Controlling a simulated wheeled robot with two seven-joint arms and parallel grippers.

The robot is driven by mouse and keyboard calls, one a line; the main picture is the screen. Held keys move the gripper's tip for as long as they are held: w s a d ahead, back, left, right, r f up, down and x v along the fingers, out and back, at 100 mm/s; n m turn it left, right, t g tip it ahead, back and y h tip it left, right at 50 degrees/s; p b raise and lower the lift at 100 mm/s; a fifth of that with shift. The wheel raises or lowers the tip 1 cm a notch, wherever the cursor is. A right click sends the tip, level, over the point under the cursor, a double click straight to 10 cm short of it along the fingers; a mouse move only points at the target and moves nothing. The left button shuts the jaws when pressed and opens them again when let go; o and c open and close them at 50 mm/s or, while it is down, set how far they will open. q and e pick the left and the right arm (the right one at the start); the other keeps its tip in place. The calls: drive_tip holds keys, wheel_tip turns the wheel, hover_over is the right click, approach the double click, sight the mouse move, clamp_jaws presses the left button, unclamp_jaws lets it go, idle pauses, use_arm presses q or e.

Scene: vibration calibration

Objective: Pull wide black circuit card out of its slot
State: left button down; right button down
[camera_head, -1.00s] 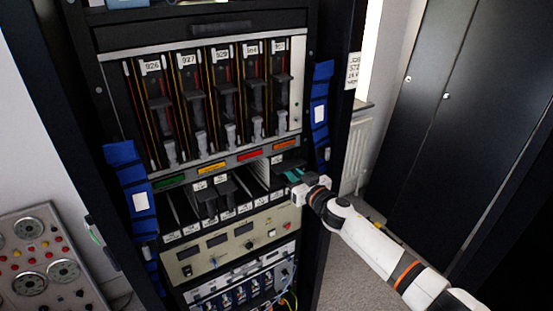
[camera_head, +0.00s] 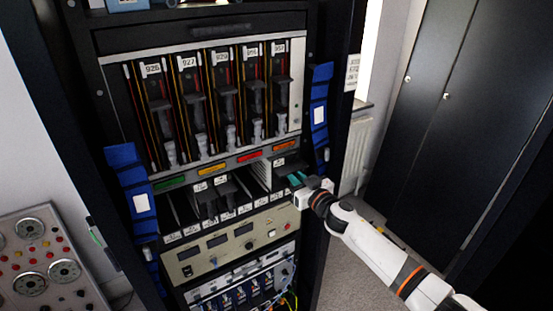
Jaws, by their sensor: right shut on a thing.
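The wide black circuit card (camera_head: 293,166) is at the right end of the lower card row in the rack, beside a small white label. Only a dark part of it shows; the rest is in the shadow of the slot or behind my gripper. My right gripper (camera_head: 297,180), with teal fingertips, is at the front of this slot and shut on the card. The exact contact is too small to see clearly. My left gripper is not in view.
Several numbered upright cards (camera_head: 226,105) fill the upper row. Smaller black cards (camera_head: 215,197) stand left in the lower row. A cream instrument panel (camera_head: 228,243) lies below. Blue holders (camera_head: 320,112) flank the rack. Black cabinets (camera_head: 440,110) stand at right.

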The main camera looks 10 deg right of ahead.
drive_tip(key=shift+s, duration=0.1)
idle(0.3)
drive_tip(key=shift+r+p+v, duration=0.25)
drive_tip(key=shift+p+v, duration=0.65)
drive_tip(key=shift+v, duration=0.5)
